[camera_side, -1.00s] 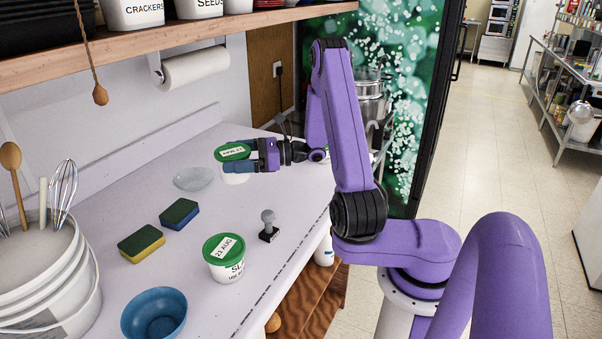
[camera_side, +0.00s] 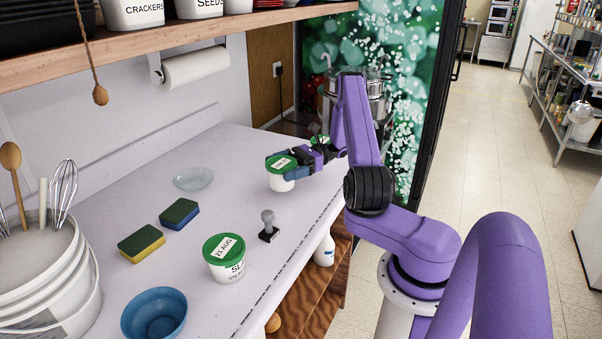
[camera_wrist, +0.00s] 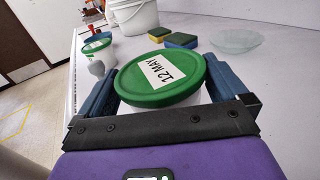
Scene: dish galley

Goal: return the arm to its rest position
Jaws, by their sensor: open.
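My gripper (camera_side: 283,167) is over the far part of the counter in the side view. Its blue fingers stand open on either side of a white tub with a green lid (camera_side: 279,162). In the wrist view the same tub (camera_wrist: 158,84), labelled 12 MAY, fills the space between the fingers (camera_wrist: 160,72). I cannot tell whether the fingers touch it or whether its base rests on the counter.
A 21 AUG tub (camera_side: 226,262), a stamp (camera_side: 268,228), two sponges (camera_side: 160,230), a glass bowl (camera_side: 193,179) and a blue bowl (camera_side: 153,315) stand on the counter. A utensil bucket (camera_side: 45,275) is at left. A shelf (camera_side: 190,45) runs above.

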